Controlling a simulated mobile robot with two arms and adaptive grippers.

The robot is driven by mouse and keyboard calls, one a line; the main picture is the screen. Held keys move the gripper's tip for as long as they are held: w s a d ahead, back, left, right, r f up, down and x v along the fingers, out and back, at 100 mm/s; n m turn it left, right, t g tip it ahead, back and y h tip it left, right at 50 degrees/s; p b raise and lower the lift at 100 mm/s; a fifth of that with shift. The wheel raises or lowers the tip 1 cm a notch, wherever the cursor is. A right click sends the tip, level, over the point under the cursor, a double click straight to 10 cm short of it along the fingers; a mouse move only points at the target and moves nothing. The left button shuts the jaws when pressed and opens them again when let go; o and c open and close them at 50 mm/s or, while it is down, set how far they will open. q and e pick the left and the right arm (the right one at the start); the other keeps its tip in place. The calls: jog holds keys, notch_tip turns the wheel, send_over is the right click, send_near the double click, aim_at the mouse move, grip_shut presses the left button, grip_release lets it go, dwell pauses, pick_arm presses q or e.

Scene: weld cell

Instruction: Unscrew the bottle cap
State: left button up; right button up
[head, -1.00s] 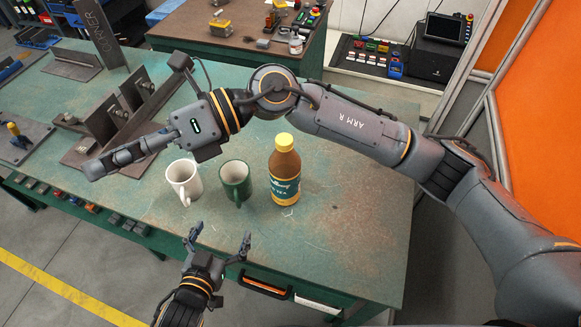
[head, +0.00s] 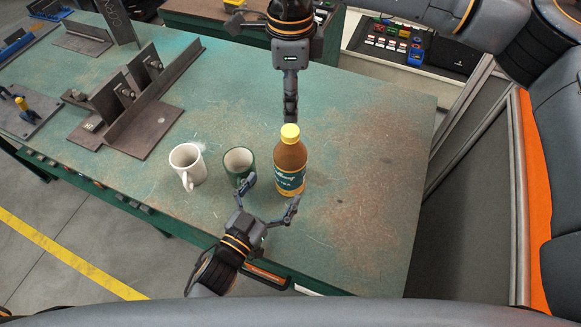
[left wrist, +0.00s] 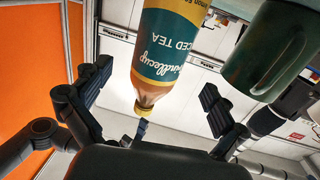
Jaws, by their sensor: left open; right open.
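The iced tea bottle (head: 289,168) stands upright on the green table, with its yellow cap (head: 290,131) on top. My left gripper (head: 273,190) is open just in front of the bottle, with its fingers spread toward it but not closed on it. In the left wrist view the bottle (left wrist: 165,50) appears upside down between the spread fingers (left wrist: 152,95), its cap (left wrist: 144,107) near the middle. My right gripper (head: 290,108) points down from above, just behind the cap. Its fingers are seen edge-on, and a gap to the cap is hard to judge.
A white mug (head: 188,163) and a green mug (head: 238,160) stand left of the bottle; the green one is close to my left finger. A steel angle fixture (head: 140,110) lies farther left. The table (head: 365,170) right of the bottle is clear.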

aim_at(290, 164)
pick_arm(q)
jog(key=x, duration=0.7)
jog(key=shift+w+d, duration=0.2)
jog(key=shift+w, duration=0.15)
